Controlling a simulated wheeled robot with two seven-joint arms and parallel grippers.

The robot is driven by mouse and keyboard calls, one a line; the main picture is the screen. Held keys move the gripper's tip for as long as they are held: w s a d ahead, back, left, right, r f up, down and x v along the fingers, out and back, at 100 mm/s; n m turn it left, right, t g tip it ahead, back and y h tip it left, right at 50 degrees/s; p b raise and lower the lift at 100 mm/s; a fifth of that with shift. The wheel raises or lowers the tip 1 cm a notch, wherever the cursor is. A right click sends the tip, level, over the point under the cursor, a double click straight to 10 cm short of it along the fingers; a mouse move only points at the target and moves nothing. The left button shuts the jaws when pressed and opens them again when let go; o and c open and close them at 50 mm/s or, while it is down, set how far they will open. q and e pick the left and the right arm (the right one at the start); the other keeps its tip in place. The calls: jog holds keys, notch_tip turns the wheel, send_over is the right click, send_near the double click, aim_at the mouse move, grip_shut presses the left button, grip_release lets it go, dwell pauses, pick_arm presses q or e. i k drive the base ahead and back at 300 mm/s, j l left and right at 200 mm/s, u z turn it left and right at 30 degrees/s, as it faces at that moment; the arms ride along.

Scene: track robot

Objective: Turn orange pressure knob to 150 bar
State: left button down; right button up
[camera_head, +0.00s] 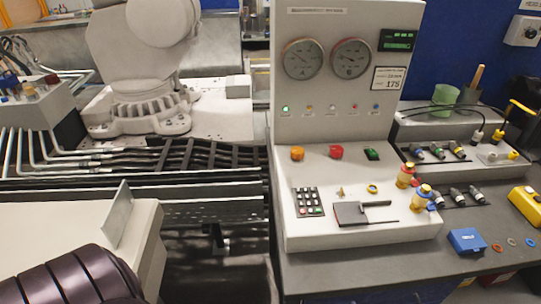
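An orange knob (297,153) sits at the left of the row of controls on the white console (350,232). A red control (336,152) and a green one (372,154) are to its right. Two yellow-orange fittings (405,176) (422,195) stand at the console's right side. Two round gauges (304,59) (350,58) are on the upright panel; their readings are too small to tell. A small green display (398,41) is at the top right, above a white label (389,78) that seems to read 175. Neither of my grippers is in view.
A large white machine arm (150,45) stands at the back left, behind dark rails (200,190). A blue box (467,241) and small rings lie on the dark bench right of the console. Connectors, cables and a green cup (443,98) are farther back. The console front is unobstructed.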

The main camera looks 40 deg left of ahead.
aim_at(296, 153)
jog(key=k+l+u, duration=0.1)
jog(key=l+u, duration=0.25)
jog(key=u, duration=0.15)
jog(key=k+l+u, duration=0.1)
jog(key=l+u, duration=0.2)
jog(key=u, duration=0.15)
jog(key=k+l+u, duration=0.15)
jog(key=u, duration=0.35)
jog(key=k+l, duration=0.3)
